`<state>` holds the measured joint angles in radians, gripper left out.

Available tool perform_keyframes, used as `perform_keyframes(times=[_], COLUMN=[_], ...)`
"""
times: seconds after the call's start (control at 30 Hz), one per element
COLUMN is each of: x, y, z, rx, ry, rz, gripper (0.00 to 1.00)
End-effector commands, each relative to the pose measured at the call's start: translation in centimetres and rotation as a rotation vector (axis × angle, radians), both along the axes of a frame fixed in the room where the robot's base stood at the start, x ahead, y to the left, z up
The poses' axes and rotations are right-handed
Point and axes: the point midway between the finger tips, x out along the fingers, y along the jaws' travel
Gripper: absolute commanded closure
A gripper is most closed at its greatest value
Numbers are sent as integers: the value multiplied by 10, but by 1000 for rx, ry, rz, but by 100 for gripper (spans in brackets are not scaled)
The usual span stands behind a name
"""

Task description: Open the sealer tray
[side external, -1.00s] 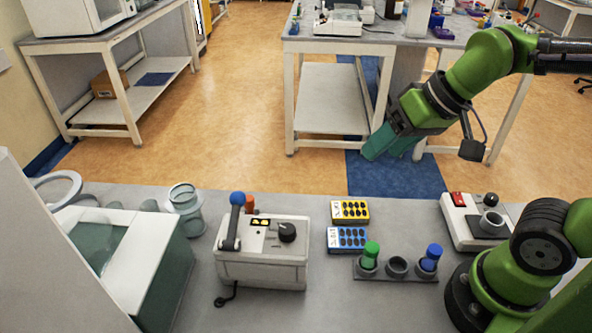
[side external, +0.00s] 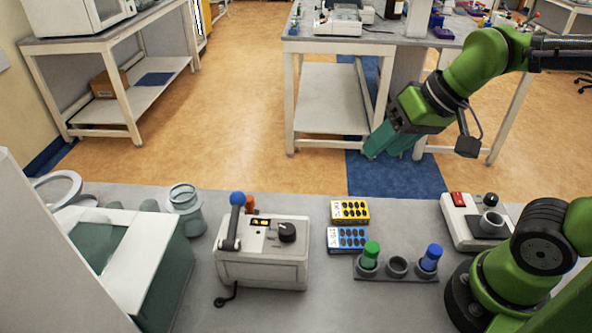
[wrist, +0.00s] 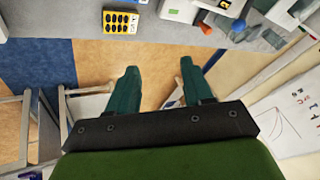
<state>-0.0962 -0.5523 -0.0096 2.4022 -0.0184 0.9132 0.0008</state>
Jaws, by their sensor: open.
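The sealer (side external: 262,262) appears to be the white box on the bench, with a blue-knobbed lever (side external: 236,215) at its left and a black dial on top. I cannot make out its tray clearly. In the wrist view, part of a white box (wrist: 180,10) and a blue knob (wrist: 238,26) show at the top. My gripper (side external: 388,142) has teal fingers, is open and empty, and hangs beyond the bench's far edge, to the right of the sealer and apart from it. Its two fingers (wrist: 160,68) are spread in the wrist view.
A yellow blister pack (side external: 350,211) and a blue one (side external: 347,239) lie right of the sealer. A rack (side external: 397,279) holds green- and blue-capped bottles. A white device (side external: 466,222) stands at right. A glass jar (side external: 185,207) and a large bin (side external: 160,250) stand at left.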

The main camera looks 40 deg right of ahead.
Motion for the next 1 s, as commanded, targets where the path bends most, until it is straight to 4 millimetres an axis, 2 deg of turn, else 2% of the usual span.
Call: perform_keyframes(times=[0.03, 0.27, 0.5, 0.6, 0.7, 0.8, 0.9, 1.0], x=[16, 91, 162, 184, 197, 204, 202, 197], y=[9, 56, 118, 143, 158, 162, 162, 161], z=[2, 7, -11, -18, -19, -8, 6, 1], rx=[-7, -44, -120, -151, -166, -157, -137, -135], ry=[42, 226, 403, 455, 486, 497, 507, 534], rz=[28, 71, 4, -61, -137, -220, -283, -313], gripper=[49, 49, 49, 49, 49, 49, 49, 49])
